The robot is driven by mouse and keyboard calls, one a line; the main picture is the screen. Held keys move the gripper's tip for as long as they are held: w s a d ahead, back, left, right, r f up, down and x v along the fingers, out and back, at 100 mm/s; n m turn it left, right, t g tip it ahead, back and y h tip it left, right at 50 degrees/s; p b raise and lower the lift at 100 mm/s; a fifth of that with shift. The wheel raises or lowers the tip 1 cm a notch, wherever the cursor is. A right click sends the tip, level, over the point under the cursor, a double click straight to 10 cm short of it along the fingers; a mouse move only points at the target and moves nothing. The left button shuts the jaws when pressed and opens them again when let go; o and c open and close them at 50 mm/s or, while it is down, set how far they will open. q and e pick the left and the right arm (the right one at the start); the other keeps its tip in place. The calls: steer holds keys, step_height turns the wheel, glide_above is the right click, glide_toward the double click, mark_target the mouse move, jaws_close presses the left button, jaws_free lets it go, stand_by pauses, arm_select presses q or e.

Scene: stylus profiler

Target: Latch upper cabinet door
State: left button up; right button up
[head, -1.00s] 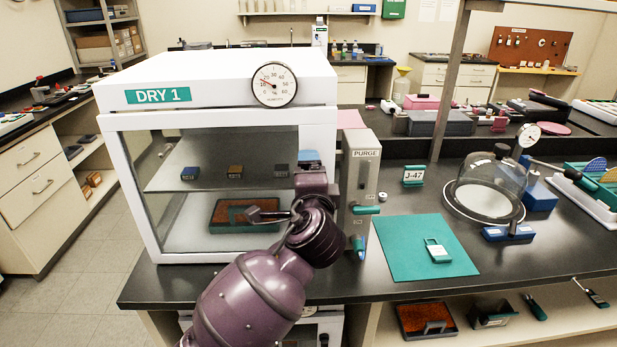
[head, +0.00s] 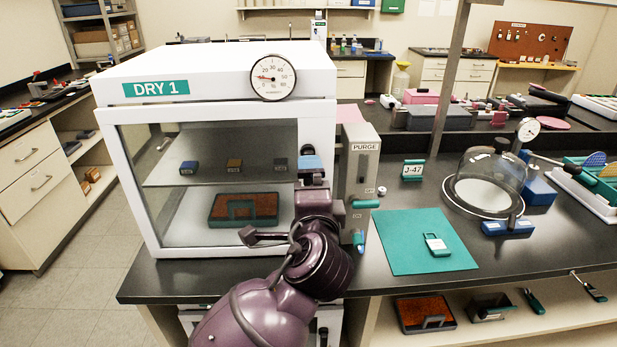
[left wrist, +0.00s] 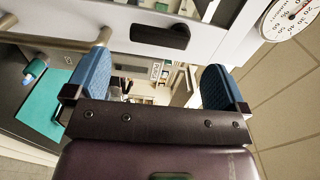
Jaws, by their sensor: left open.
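The white cabinet marked DRY 1 (head: 215,68) stands on the black bench. Its upper glass door (head: 150,205) appears to lie flush in the front frame; I cannot tell whether it is latched. In the left wrist view a black latch handle (left wrist: 160,36) lies on a white panel, just beyond my fingers and apart from them. My left gripper (head: 310,168) is in front of the cabinet's right front post. In the wrist view its two blue fingers (left wrist: 155,85) are spread with nothing held between them. The arm hides the post's lower part in the head view. My right gripper is not in view.
The grey PURGE unit (head: 358,165) stands close to the right of my gripper. A round gauge (head: 273,78) sits at the cabinet's top front. A teal mat (head: 400,250) and a glass bell jar (head: 488,185) lie further right on the bench.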

arm_select(q)
steer(key=shift+s, duration=2.15)
steer(key=a+f+n+g+h, duration=0.2)
steer(key=a+f+n+h, duration=0.2)
steer(key=a+f+n, duration=1.15)
steer(key=s+a+f+g+y, duration=0.2)
steer(key=s+a+f, duration=0.5)
steer(key=s+f, duration=0.2)
steer(key=s+a+f+n+g+y, duration=0.1)
steer(key=s+a+f+g+y, duration=0.1)
steer(key=s+a+f, duration=0.6)
steer(key=shift+s+a+f, duration=0.25)
steer(key=shift+s+f, duration=0.55)
steer(key=shift+f, duration=1)
